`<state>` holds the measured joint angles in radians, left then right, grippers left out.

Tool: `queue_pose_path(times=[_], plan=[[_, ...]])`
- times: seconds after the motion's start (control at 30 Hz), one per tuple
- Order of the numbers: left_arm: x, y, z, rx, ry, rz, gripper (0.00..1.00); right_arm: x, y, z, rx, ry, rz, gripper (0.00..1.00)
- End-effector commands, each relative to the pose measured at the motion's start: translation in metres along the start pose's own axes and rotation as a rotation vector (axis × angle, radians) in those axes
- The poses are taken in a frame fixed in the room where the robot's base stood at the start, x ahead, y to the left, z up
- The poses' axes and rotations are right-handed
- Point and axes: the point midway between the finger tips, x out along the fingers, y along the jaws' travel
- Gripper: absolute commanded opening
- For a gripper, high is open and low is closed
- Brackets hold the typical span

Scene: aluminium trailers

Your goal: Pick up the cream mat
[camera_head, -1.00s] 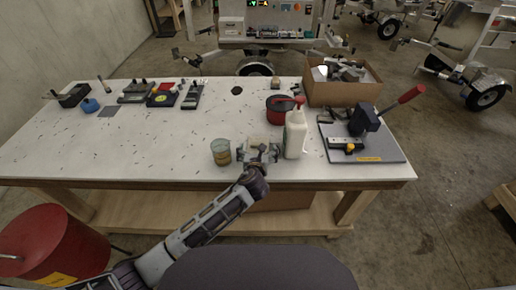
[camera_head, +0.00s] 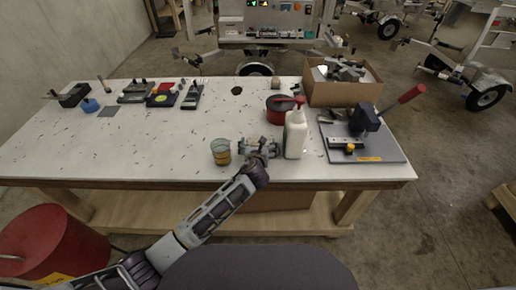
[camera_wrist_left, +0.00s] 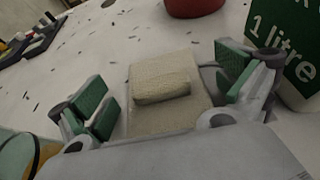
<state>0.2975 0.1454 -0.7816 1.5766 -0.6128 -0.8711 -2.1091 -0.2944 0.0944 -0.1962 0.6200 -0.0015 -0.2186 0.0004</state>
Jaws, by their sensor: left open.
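The cream mat (camera_wrist_left: 150,123) lies flat on the white table in the left wrist view, between my open fingers. A thicker cream block (camera_wrist_left: 162,86) shows at its middle; I cannot tell whether it is a separate piece. My left gripper (camera_head: 260,148) is open and low over the table, and it also shows in the left wrist view (camera_wrist_left: 165,92). One green-padded finger is on each side of the mat, with nothing gripped. In the head view the gripper mostly hides the mat. My right gripper is not in view.
A glass jar (camera_head: 221,152) stands close left of the gripper, a white bottle (camera_head: 295,138) close right. Behind are a red pot (camera_head: 279,110) and a cardboard box (camera_head: 342,93). A lever press (camera_head: 362,140) stands at the right. The table's left middle is mostly clear.

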Motion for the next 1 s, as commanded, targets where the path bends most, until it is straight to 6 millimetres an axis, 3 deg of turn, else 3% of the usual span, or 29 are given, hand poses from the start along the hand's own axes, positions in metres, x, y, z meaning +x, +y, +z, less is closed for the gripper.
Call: queue_pose_path(times=[0.1, 0.43, 0.77, 1.0], plan=[[0.000, 0.000, 0.000, 0.000, 0.000, 0.000, 0.99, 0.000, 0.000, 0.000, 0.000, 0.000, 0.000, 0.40], [0.000, 0.000, 0.000, 0.000, 0.000, 0.000, 0.56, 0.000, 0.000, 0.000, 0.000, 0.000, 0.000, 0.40], [-0.001, 0.000, 0.002, 0.000, -0.001, 0.000, 0.56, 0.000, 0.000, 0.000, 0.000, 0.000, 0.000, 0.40], [-0.008, 0.001, 0.020, -0.001, -0.003, 0.000, 0.56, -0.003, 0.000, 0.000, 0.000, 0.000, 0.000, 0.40]])
